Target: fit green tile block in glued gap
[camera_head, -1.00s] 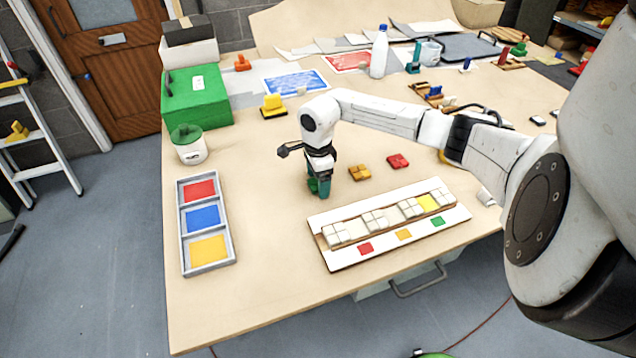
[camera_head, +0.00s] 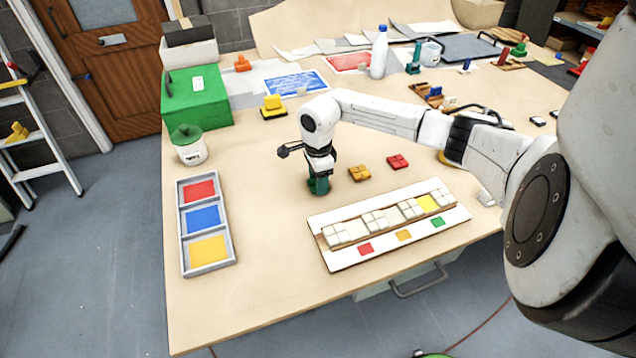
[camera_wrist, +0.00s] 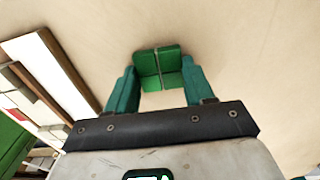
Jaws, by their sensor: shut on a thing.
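The green tile block (camera_wrist: 158,67) shows in the wrist view between the teal fingers of my gripper (camera_wrist: 160,82), a square of small tiles. My gripper is shut on it. I cannot tell whether the block is lifted. The mosaic panel (camera_head: 352,258) is a white board with a row of cream tile blocks. The yellow glued gap (camera_head: 428,203) lies towards the right end of that row.
A grey tray (camera_head: 207,222) with red, blue and yellow compartments lies at left. A green box (camera_head: 196,98) and a white jar (camera_head: 190,148) stand behind it.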

